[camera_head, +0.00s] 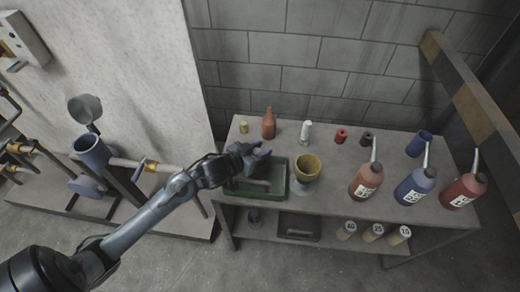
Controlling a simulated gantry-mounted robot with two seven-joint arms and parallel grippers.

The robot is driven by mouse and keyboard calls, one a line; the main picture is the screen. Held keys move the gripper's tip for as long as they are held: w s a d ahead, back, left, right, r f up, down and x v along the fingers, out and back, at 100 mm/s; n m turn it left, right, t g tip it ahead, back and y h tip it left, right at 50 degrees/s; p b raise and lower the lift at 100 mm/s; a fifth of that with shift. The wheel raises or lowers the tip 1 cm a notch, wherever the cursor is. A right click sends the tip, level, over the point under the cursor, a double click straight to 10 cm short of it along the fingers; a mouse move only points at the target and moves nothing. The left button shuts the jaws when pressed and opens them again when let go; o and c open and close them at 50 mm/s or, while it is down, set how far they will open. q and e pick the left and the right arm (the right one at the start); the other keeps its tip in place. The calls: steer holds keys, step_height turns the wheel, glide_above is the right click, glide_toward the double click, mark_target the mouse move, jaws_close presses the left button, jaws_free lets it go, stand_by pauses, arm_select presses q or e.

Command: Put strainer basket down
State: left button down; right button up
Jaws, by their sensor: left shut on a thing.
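My left gripper (262,153) is over the left part of the table, above the back of a green tray (274,192). It is shut on a small dark, purplish thing at its fingertips. That thing is mostly hidden by the fingers, so I cannot tell if it is the strainer basket. A yellow cup-shaped vessel (306,168) stands upright on a grey-blue base just right of the tray, apart from the gripper. A grey bar (254,182) lies in the tray below my wrist. My right gripper is out of view.
A brown bottle (268,124) and a white-capped bottle (306,131) stand behind. Red-brown (366,182), blue (414,187) and dark red (464,191) pump bottles stand at right. A blue cup (419,144) is behind them. Free tabletop (335,185) lies right of the yellow vessel.

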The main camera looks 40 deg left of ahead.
arm_select(q)
steer(key=c, duration=0.7)
jaws_free()
steer(key=shift+r, duration=0.15)
steer(key=shift+s+r, duration=0.15)
steer(key=shift+s, duration=0.2)
steer(key=d+p+v, duration=0.1)
steer(key=p+v, duration=0.3)
steer(key=v, duration=0.7)
steer(key=s+d+f+g, duration=0.3)
steer(key=s+f, duration=0.1)
steer(key=s, duration=0.1)
steer(key=s+d+f+m+g, duration=0.1)
steer(key=s+d+f+g, duration=0.2)
steer(key=s+d+f, duration=0.1)
steer(key=s+d+f+g, duration=0.3)
steer(key=s+f, duration=0.1)
steer(key=s, duration=0.1)
steer(key=shift+s+d+g+y, duration=0.2)
steer(key=shift+s+g+y, duration=0.1)
steer(key=shift+s+g, duration=0.1)
